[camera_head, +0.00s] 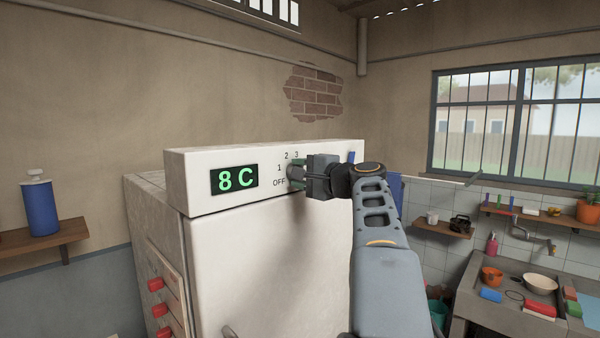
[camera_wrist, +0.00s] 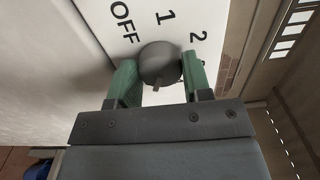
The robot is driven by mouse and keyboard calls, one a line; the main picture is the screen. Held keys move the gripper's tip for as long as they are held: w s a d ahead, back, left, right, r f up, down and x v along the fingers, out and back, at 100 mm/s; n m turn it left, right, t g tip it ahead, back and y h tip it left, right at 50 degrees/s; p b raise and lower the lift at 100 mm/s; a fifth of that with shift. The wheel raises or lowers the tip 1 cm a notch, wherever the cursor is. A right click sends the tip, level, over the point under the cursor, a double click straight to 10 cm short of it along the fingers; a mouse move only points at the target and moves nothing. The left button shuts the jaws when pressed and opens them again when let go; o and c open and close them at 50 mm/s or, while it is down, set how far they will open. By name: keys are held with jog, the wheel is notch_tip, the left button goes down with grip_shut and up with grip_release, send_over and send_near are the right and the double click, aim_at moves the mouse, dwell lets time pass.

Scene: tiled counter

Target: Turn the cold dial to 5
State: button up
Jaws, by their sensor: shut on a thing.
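The cold dial (camera_wrist: 158,60) is a dark grey round knob on the white front panel (camera_head: 205,199) of a fridge-like unit. In the wrist view it sits between the two green fingers of my gripper (camera_wrist: 159,78), which are shut on its sides. In the wrist view the marks OFF, 1 and 2 show around it; the head view shows OFF, 1, 2 and 3. Higher marks are hidden behind my gripper (camera_head: 297,174) and arm. Which mark the dial points to I cannot tell. A display (camera_head: 234,179) left of the dial reads 8 C in green.
Red knobs (camera_head: 156,284) are on the unit's left side. A blue flask (camera_head: 39,207) stands on a wooden shelf (camera_head: 22,244) at the left. A sink counter (camera_head: 470,280) with bowls and coloured items is at the right, under a barred window (camera_head: 510,120).

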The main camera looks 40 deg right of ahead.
jog(key=shift+m, duration=0.5)
jog(key=o, duration=0.9)
jog(key=shift+s, duration=0.1)
jog(key=s+b, duration=0.1)
jog(key=s, duration=0.3)
jog(key=s+d+b, duration=0.1)
jog(key=s, duration=0.4)
jog(key=s+d+b, duration=0.1)
jog(key=s+b, duration=0.1)
jog(key=s, duration=0.2)
jog(key=shift+s+d, duration=0.2)
jog(key=shift+d, duration=0.05)
